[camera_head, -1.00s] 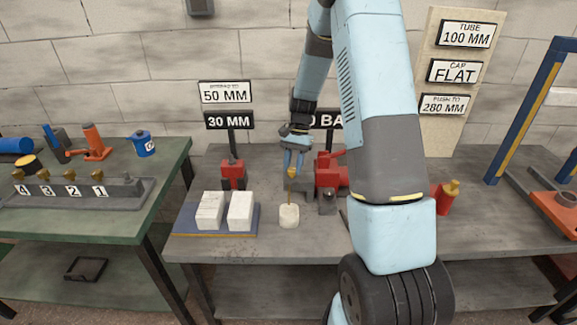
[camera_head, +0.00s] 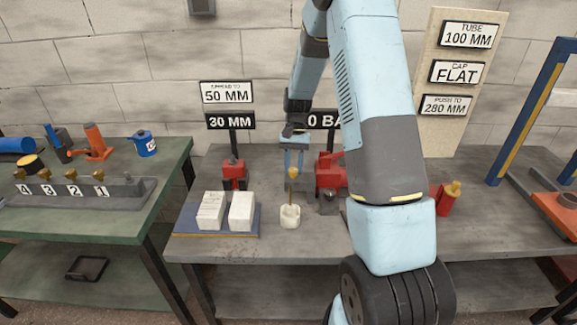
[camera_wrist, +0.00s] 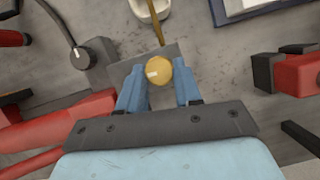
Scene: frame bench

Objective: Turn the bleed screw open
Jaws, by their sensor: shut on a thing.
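The bleed screw is a round brass knob (camera_wrist: 158,70) with a pale mark on top, above a grey block. It also shows in the head view (camera_head: 293,173). My gripper (camera_wrist: 160,76) comes down over it with one blue finger on each side and is shut on the knob. In the head view my gripper (camera_head: 294,168) points downward. A thin brass tube (camera_wrist: 154,28) runs from beside the knob to a small white cup (camera_wrist: 140,12). The cup (camera_head: 290,222) stands on the bench in front. The exact finger contact is hard to see.
Red tools stand left (camera_head: 233,176) and right (camera_head: 330,174) of the knob. A "0 BA…" sign (camera_head: 322,121) is partly hidden by my arm.

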